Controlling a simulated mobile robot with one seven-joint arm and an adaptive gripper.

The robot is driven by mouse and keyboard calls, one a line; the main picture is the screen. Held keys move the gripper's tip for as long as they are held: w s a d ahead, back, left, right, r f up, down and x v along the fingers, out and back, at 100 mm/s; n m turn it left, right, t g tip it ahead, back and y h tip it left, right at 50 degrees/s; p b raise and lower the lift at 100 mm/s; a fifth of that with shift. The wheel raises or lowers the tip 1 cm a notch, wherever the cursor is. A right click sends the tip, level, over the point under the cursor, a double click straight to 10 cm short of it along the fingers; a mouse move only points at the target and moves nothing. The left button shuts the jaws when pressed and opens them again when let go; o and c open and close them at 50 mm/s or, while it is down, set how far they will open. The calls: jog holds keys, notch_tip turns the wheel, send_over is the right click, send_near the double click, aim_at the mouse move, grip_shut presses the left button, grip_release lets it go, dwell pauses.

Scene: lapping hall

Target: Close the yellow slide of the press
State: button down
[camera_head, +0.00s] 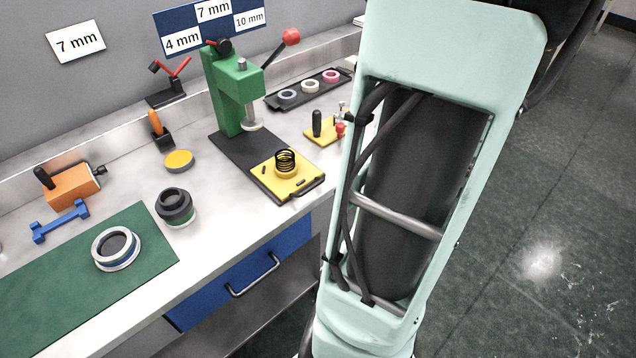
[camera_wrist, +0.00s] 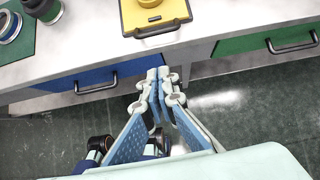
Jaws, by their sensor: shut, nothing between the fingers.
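The green press (camera_head: 232,92) stands on a dark base plate on the steel bench. My gripper (camera_wrist: 158,76) is shut and empty, in front of the bench and short of the slide's handle. In the head view my arm hides the gripper.
A blue drawer (camera_head: 240,280) with a bar handle is under the bench front. A green mat (camera_head: 130,225) with a ring lies left. A black tray (camera_head: 308,91) of rings and a small yellow plate (camera_head: 324,131) are beside the press. The floor in front is open.

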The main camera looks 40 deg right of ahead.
aim_at(284, 155)
jog(key=w+r+b+x, duration=0.1)
jog(key=b+x, duration=0.2)
jog(key=x, duration=1)
jog(key=shift+w+r, duration=0.2)
jog(key=shift+w, duration=0.2)
jog(key=w, duration=1)
jog(key=w+a, duration=0.1)
jog(key=w, duration=0.4)
jog(key=shift+w+a+p, duration=0.15)
jog(key=shift+w+p, duration=0.2)
jog(key=shift+p, duration=0.05)
